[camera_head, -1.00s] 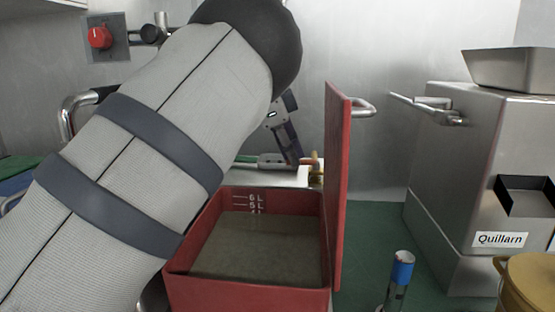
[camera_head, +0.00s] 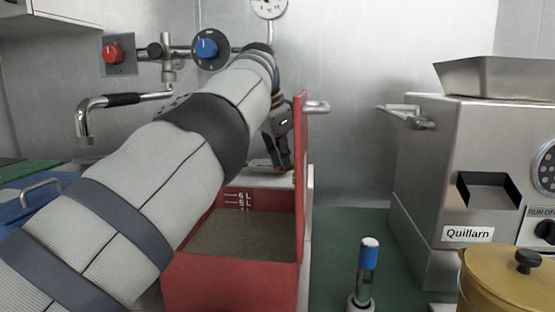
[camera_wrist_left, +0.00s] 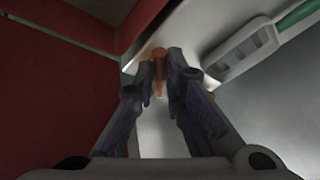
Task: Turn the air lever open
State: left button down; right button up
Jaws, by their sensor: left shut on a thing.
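My left gripper (camera_head: 285,168) reaches down behind the red box, beside its raised red lid (camera_head: 301,150). In the left wrist view, the two fingers (camera_wrist_left: 160,68) are closed in on a small orange-copper piece, which looks like the air lever (camera_wrist_left: 159,58). The lever stands at the edge of a pale metal surface (camera_wrist_left: 185,40), close to a red wall. In the head view the lever is mostly hidden by the gripper and the lid. My right gripper is not in view.
The open red box (camera_head: 235,285) holds murky contents. A steel machine (camera_head: 430,160) labelled Quillarn stands at right, with a yellow lidded pot (camera_head: 500,285) in front. Wall taps (camera_head: 165,50) are behind my arm.

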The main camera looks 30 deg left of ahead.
pick_arm(q)
jog(key=shift+d+r+n, duration=0.1)
jog(key=shift+n, duration=0.2)
dwell(0.4)
jog(key=c, duration=1.7)
grip_release()
jog(key=shift+o, duration=0.2)
jog(key=v, duration=1.2)
jog(key=shift+d, duration=0.15)
